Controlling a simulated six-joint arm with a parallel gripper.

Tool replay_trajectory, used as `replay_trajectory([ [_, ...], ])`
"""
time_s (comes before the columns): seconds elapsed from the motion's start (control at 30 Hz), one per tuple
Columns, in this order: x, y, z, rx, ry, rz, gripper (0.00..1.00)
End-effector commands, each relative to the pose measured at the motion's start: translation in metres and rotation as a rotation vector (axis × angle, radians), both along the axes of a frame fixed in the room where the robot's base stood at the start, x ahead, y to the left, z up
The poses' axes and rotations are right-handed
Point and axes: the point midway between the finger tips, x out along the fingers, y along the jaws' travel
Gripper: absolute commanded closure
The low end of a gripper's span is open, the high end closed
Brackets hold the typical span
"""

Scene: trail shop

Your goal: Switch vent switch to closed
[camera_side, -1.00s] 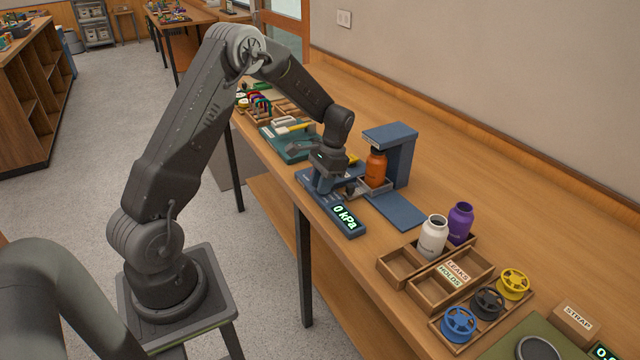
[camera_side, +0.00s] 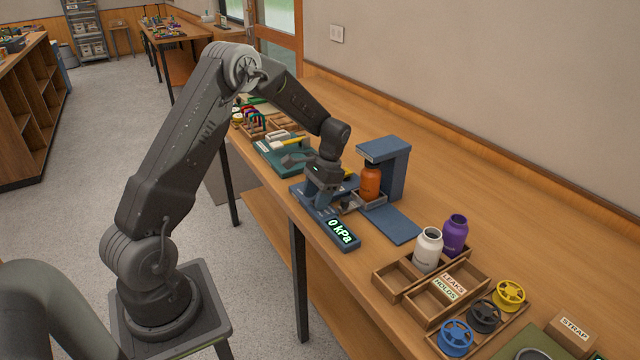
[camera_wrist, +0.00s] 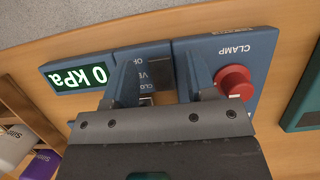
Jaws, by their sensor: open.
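The vent switch panel (camera_wrist: 158,58) is a dark blue section of the blue test unit, with upside-down, partly covered lettering in the wrist view. My gripper (camera_wrist: 156,78) is open, with one finger on each side of the panel's middle. The switch lever itself is mostly hidden behind the gripper body, so I cannot tell its position or whether the fingers touch it. In the side view my gripper (camera_side: 320,204) is low over the unit, between the orange bottle (camera_side: 370,181) and the bench's front edge.
A display reading 0 kPa (camera_wrist: 78,78) lies on one side of the switch, and a red knob on the CLAMP panel (camera_wrist: 235,81) on the other. A blue stand (camera_side: 392,170) rises behind the bottle. Wooden trays (camera_side: 399,280) with bottles stand right.

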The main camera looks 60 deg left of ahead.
Motion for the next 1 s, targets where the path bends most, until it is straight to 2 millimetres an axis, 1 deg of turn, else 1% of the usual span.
replay_trajectory([
  [0.17,0.009,0.0,0.023,0.003,-0.006,-0.001,0.49],
  [0.4,0.027,0.0,0.075,0.002,-0.006,-0.001,0.49],
  [0.6,0.038,0.0,0.109,0.001,-0.004,0.0,0.49],
  [0.7,0.042,0.0,0.12,0.001,-0.002,-0.001,0.49],
  [0.8,0.043,0.0,0.126,0.0,-0.002,-0.001,0.49],
  [1.0,0.044,0.0,0.129,0.0,-0.001,-0.001,0.49],
])
